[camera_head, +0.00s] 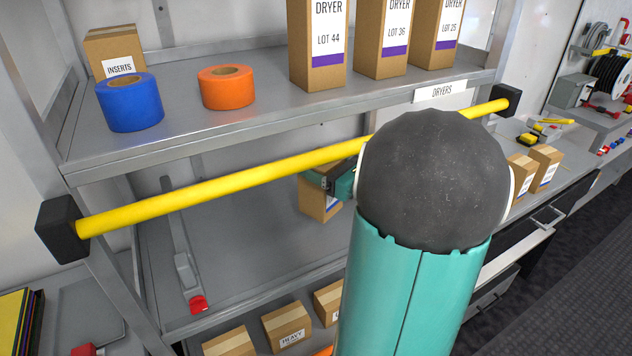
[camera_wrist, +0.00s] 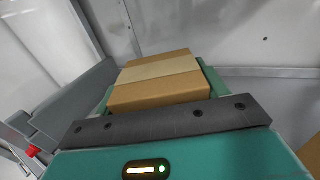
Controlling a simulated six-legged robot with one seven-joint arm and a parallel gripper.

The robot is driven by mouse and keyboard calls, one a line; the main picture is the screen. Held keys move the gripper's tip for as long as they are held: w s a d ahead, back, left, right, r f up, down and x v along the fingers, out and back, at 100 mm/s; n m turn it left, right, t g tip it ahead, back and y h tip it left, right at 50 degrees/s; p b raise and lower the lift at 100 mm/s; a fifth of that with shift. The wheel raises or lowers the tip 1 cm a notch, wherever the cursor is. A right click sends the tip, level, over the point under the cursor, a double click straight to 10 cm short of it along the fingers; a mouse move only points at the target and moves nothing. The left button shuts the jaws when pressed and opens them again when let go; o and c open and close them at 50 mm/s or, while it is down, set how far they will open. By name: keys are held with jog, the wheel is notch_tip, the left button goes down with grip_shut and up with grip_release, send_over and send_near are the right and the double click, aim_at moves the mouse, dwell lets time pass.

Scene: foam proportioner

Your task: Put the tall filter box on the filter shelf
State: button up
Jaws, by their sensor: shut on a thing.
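My gripper (camera_head: 338,184) reaches behind the yellow bar, into the space over the middle shelf (camera_head: 235,245). It is shut on a brown cardboard box (camera_head: 315,204) with a blue band low on its side. My arm hides part of this box, and its label cannot be read. In the wrist view, the taped top of the box (camera_wrist: 158,80) shows between the fingers of my gripper (camera_wrist: 155,88). I cannot tell whether the box touches the shelf. No filter label is readable on any shelf.
The yellow bar (camera_head: 220,184) crosses the rack's front. The upper shelf (camera_head: 180,135), labelled DRYERS, holds tall dryer boxes (camera_head: 318,45), blue tape (camera_head: 130,103) and orange tape (camera_head: 227,88). Boxes (camera_head: 287,325) stand below. The middle shelf's left part is mostly clear, with a red-tipped strip (camera_head: 198,303).

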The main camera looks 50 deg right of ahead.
jog(key=shift+f, duration=2.1)
jog(key=o, duration=1.3)
jog(key=shift+o, duration=0.2)
jog(key=s, duration=1.2)
jog(key=shift+d, duration=0.45)
